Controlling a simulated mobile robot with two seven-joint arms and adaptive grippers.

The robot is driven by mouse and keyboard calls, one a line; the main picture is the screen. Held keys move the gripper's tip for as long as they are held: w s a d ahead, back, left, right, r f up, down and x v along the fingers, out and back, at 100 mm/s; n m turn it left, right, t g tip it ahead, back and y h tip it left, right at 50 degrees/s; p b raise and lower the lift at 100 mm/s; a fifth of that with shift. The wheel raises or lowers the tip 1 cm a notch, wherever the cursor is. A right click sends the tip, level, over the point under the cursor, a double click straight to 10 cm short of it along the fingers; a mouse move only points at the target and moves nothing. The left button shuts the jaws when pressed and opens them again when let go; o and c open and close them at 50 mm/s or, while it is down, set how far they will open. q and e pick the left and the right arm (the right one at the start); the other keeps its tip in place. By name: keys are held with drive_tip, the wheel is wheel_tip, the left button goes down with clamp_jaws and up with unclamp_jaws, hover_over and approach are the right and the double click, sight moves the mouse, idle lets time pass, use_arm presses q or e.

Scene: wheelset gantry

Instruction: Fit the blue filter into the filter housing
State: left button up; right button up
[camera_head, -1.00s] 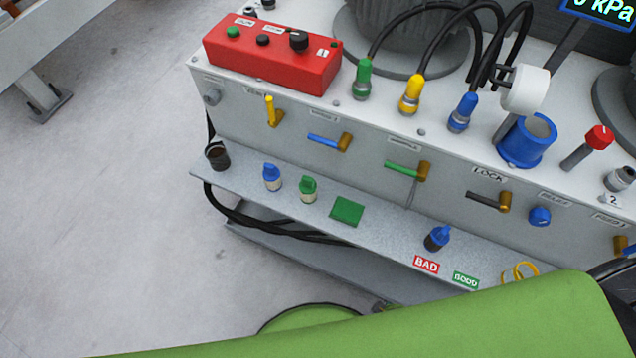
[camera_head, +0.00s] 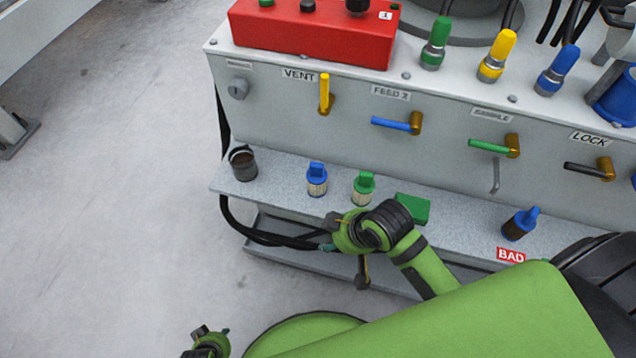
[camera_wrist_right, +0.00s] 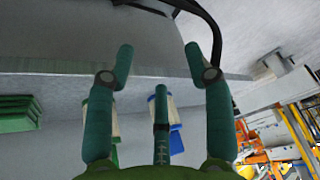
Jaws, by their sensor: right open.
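The blue filter (camera_head: 317,180), a pale pleated body with a blue cap, stands upright on the shelf. In the right wrist view the blue filter (camera_wrist_right: 176,138) shows partly behind the middle finger. My right gripper (camera_head: 336,238) is in front of the shelf edge, near the blue and green filters and apart from the blue one. In the wrist view the right gripper (camera_wrist_right: 160,62) is open with nothing between its fingers. What looks like the filter housing, a blue cup (camera_head: 614,102), is cut by the right edge. My left gripper (camera_head: 208,345) is low in view, its fingers unclear.
A green-capped filter (camera_head: 363,188) stands right of the blue one, then a green pad (camera_head: 412,208). A dark cup (camera_head: 243,164) stands at the shelf's left end. A dark filter with a blue cap (camera_head: 520,223) is near the BAD label (camera_head: 510,255). Valve handles line the panel above.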

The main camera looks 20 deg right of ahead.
drive_tip(key=w+a+r+n+y, duration=0.2)
drive_tip(key=w+a+r+n, duration=0.1)
drive_tip(key=w+r, duration=0.15)
wheel_tip(320, 180, up, 9)
drive_tip(key=n+g, duration=0.2)
drive_tip(key=n, duration=0.2)
hover_over(320, 163)
drive_tip(key=d, duration=0.2)
drive_tip(key=shift+h, duration=0.3)
drive_tip(key=b+x, duration=0.1)
drive_tip(key=x, duration=0.2)
drive_tip(key=s+x, duration=0.1)
drive_tip(key=x, duration=0.2)
drive_tip(key=shift+a+f+b, duration=0.15)
drive_tip(key=shift+f+b, duration=0.25)
drive_tip(key=shift+f, duration=0.15)
drive_tip(key=shift+r, duration=0.1)
clamp_jaws()
